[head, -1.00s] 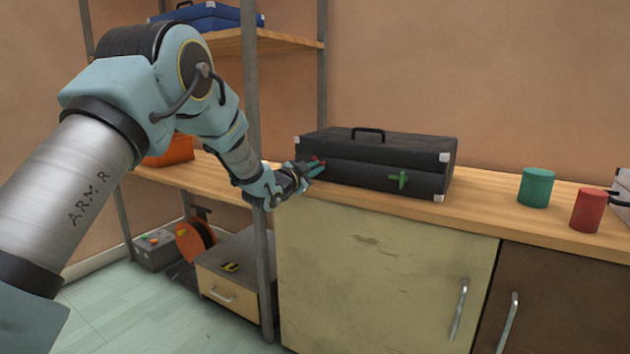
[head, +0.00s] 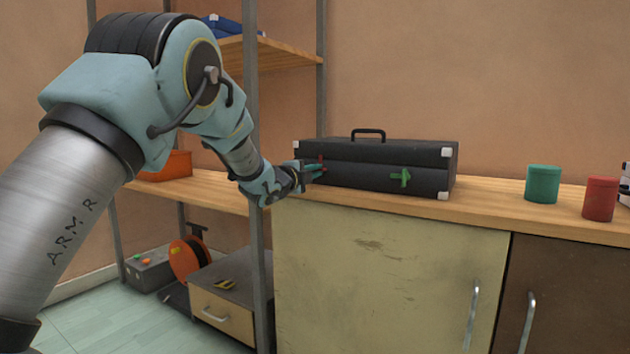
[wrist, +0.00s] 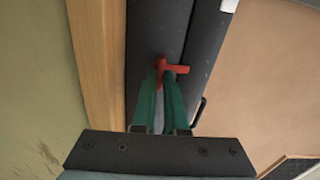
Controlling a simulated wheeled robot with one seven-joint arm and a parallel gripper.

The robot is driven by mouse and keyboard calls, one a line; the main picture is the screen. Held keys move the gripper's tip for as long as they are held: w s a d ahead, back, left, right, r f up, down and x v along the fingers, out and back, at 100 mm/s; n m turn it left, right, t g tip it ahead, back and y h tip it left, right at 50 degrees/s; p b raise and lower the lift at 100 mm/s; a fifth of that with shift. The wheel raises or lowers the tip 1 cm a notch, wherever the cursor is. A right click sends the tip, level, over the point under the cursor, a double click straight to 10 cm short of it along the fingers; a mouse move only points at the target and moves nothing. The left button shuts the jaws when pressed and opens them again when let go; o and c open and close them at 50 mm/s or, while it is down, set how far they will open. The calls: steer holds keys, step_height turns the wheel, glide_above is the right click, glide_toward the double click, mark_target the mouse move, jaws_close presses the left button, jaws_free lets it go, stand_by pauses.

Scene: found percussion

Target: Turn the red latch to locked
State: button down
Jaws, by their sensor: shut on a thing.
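The black case (head: 375,158) lies shut on the wooden counter, its handle on top. The red latch (head: 321,162) is at the left of its front face, partly hidden by my gripper (head: 316,171). In the wrist view the red latch (wrist: 172,68) shows an arm across the picture and a part between my fingertips. My gripper's green fingers (wrist: 165,72) are closed on it. A green latch (head: 401,177) sits at the right of the case front, apart from my gripper.
A green can (head: 542,184) and a red can (head: 600,198) stand on the counter (head: 480,203) to the right. A shelf post (head: 257,130) rises close beside my forearm. An orange bin (head: 168,165) is at the left.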

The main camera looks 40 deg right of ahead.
steer(key=shift+m, duration=0.4)
steer(key=shift+f, duration=0.1)
steer(key=c, duration=1)
jaws_free()
steer(key=shift+o, duration=0.2)
steer(key=v, duration=1.1)
steer(key=shift+p, duration=0.3)
